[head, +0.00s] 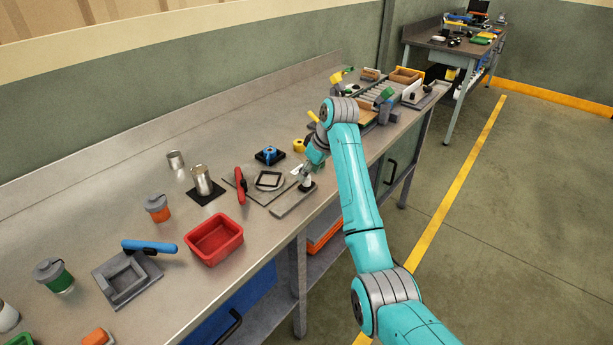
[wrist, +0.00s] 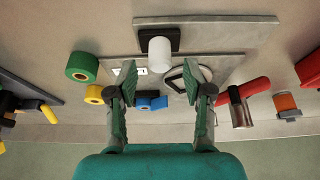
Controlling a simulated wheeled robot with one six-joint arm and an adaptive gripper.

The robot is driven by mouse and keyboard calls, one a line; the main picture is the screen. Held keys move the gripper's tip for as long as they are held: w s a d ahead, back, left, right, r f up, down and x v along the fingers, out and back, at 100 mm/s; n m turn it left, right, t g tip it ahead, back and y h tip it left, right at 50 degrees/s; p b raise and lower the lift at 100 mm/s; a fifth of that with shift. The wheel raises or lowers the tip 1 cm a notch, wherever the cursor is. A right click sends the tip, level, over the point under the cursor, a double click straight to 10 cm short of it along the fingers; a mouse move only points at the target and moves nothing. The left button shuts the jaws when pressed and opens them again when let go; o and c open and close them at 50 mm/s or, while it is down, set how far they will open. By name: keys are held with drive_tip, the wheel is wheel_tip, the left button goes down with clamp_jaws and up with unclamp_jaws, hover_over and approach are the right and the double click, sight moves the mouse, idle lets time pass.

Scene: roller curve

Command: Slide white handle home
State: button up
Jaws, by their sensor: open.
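The white handle (wrist: 160,53) is a short, rounded white cylinder on a black block (wrist: 172,35). The block sits near the left end of a long grey rail plate (wrist: 230,35) in the wrist view. In the wrist view my gripper (wrist: 159,78) is open and empty. Its fingertips are on either side of the handle in the picture; I cannot tell their exact height or any contact.
Beside the rail is a grey plate with a square-holed disc (head: 268,180) and a red lever (head: 240,185). A blue part (head: 270,155) and a yellow roll (head: 299,145) lie behind. A red bin (head: 214,243) stands nearer left. A roller conveyor (head: 372,92) stands farther along.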

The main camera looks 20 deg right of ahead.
drive_tip(key=shift+x, duration=1.4)
clamp_jaws()
